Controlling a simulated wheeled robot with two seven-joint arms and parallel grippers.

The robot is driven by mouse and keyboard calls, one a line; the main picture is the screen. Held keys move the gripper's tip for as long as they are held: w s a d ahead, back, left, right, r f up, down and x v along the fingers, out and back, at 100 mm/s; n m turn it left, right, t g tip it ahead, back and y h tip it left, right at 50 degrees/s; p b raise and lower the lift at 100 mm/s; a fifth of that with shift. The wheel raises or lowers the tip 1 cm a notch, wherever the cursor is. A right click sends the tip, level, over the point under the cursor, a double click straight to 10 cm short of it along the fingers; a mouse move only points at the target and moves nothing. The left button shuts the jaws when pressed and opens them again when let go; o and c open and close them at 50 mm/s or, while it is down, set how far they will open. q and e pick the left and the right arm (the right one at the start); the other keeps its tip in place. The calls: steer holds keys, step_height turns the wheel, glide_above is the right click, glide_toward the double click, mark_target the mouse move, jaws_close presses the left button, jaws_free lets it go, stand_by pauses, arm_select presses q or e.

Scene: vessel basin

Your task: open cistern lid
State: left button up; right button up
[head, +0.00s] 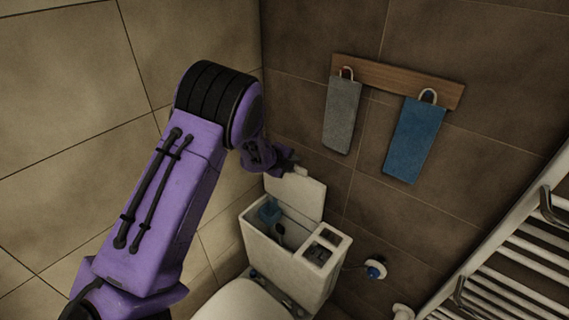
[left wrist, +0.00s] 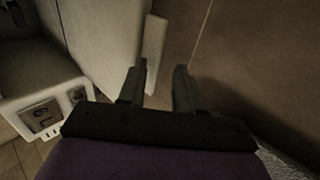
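The white cistern (head: 290,262) stands against the tiled wall behind the toilet, with its left part open and its inside showing. The cistern lid (head: 296,194) stands raised, roughly upright, at the back of the opening; its flat face also shows in the left wrist view (left wrist: 105,35). A small white tab (head: 301,171) sits at the lid's top edge. My left gripper (head: 287,163) is beside this top edge. In the left wrist view the two dark fingers (left wrist: 161,80) are apart with nothing clearly between them; the tab (left wrist: 154,50) lies just beyond them. My right gripper is out of view.
A grey towel (head: 342,115) and a blue towel (head: 415,139) hang from a wooden rack (head: 397,81) above and right of the cistern. A white towel radiator (head: 510,262) is at the right. The toilet seat (head: 240,302) is in front.

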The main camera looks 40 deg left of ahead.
arm_select(q)
steer(key=b+v, duration=0.1)
steer(key=v, duration=0.8)
steer(key=shift+s+r, duration=0.2)
